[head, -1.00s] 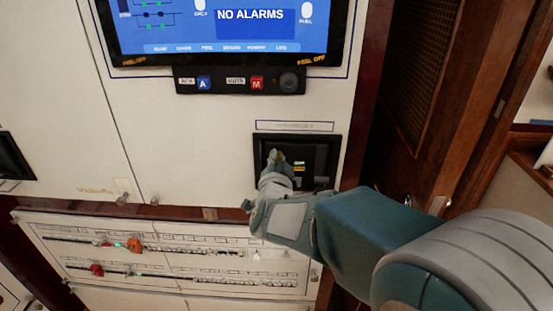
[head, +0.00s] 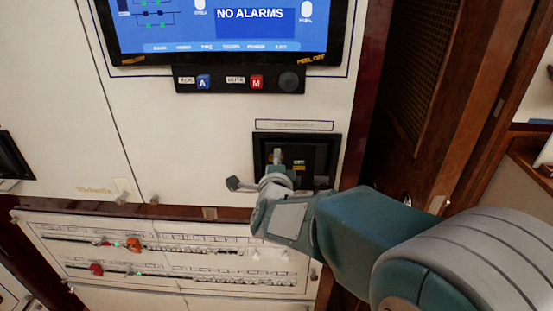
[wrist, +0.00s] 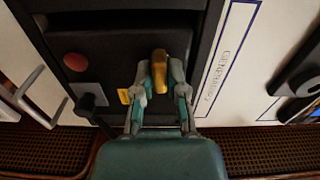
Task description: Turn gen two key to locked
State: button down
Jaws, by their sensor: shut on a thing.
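My gripper (wrist: 158,84) is shut on a yellow-orange handle (wrist: 158,66) in the wrist view, one fingertip on each side of it. The handle stands out from a dark recessed panel (wrist: 115,45). I cannot read whether it is the gen two key or which position it marks. In the head view my gripper (head: 277,165) is at the left part of the same dark panel (head: 328,152) and hides much of its lower left.
The wrist view also shows a red round button (wrist: 75,62), a black knob (wrist: 88,100) and a small yellow label (wrist: 124,96) beside the gripper. In the head view, a screen (head: 255,22) reading NO ALARMS is above, and breaker rows (head: 190,255) are below.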

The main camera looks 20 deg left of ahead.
jog(key=shift+f+m, duration=0.35)
jog(key=shift+m, duration=0.05)
jog(key=c, duration=0.7)
grip_release()
jog(key=shift+d, duration=0.1)
jog(key=shift+r, duration=0.15)
jog(key=v, duration=1.2)
